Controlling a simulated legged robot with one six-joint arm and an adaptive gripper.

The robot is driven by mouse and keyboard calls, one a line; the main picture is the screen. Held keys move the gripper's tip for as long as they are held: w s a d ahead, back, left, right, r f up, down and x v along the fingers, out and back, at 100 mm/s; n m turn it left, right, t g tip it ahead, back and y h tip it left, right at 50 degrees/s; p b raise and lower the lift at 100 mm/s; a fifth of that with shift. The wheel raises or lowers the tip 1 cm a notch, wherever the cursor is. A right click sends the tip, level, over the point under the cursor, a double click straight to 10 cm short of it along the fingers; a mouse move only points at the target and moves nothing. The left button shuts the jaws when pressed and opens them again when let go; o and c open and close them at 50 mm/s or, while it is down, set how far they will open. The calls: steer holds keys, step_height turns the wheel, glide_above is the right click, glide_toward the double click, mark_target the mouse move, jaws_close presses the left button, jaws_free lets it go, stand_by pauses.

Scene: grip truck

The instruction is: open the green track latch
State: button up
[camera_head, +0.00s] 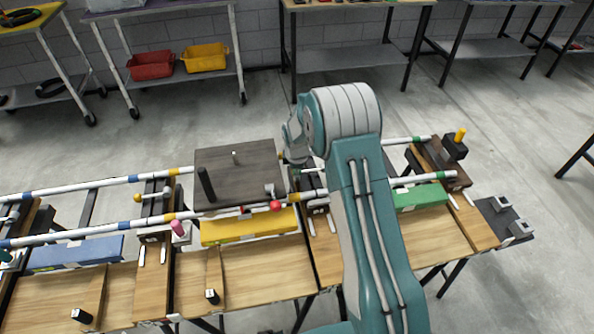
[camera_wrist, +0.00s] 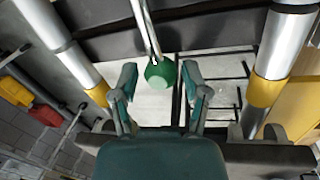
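The green latch's round green knob (camera_wrist: 161,74) sits at the end of a thin metal rod (camera_wrist: 144,25) in the wrist view. My gripper (camera_wrist: 158,70) is open, with one finger on each side of the knob and a gap left and right of it. The fingers look clear of the knob. In the head view my gripper (camera_head: 292,140) reaches down behind the dark flat truck (camera_head: 238,168), by its right edge. My own arm hides much of the latch area there, so I cannot make out the green knob clearly.
Two white rails run along the wooden benches, with yellow bands (camera_wrist: 262,90) in the wrist view. The truck carries a red knob (camera_head: 276,205). A green block (camera_head: 420,195), a yellow block (camera_head: 248,227) and a blue block (camera_head: 75,253) lie on the benches.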

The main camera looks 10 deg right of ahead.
steer(key=shift+a, duration=0.2)
jaws_close()
steer(key=shift+d+r, duration=0.1)
steer(key=shift+d, duration=0.05)
steer(key=shift+d+r+y, duration=0.4)
steer(key=shift+r+y, duration=0.4)
steer(key=shift+y, duration=0.3)
steer(key=shift+d+r+y, duration=0.35)
steer(key=shift+r+y, duration=0.45)
steer(key=shift+y, duration=0.3)
steer(key=d+r+y, duration=0.2)
steer(key=y, duration=0.1)
steer(key=shift+m+y, duration=0.3)
steer(key=shift+m, duration=0.1)
steer(key=d+y, duration=0.1)
steer(key=d+r+y, duration=0.1)
steer(key=y, duration=0.1)
steer(key=d+y, duration=0.1)
steer(key=shift+r+t, duration=0.3)
steer(key=shift+r, duration=0.05)
steer(key=shift+d+r+m+t+y, duration=0.15)
steer(key=shift+d+m+y, duration=0.15)
steer(key=shift+d+y, duration=0.75)
steer(key=shift+d+m+t+y, duration=0.15)
steer(key=shift+d+m+y, duration=0.15)
steer(key=shift+d+y, duration=0.7)
steer(key=shift+a+y, duration=0.25)
steer(key=shift+a, duration=0.05)
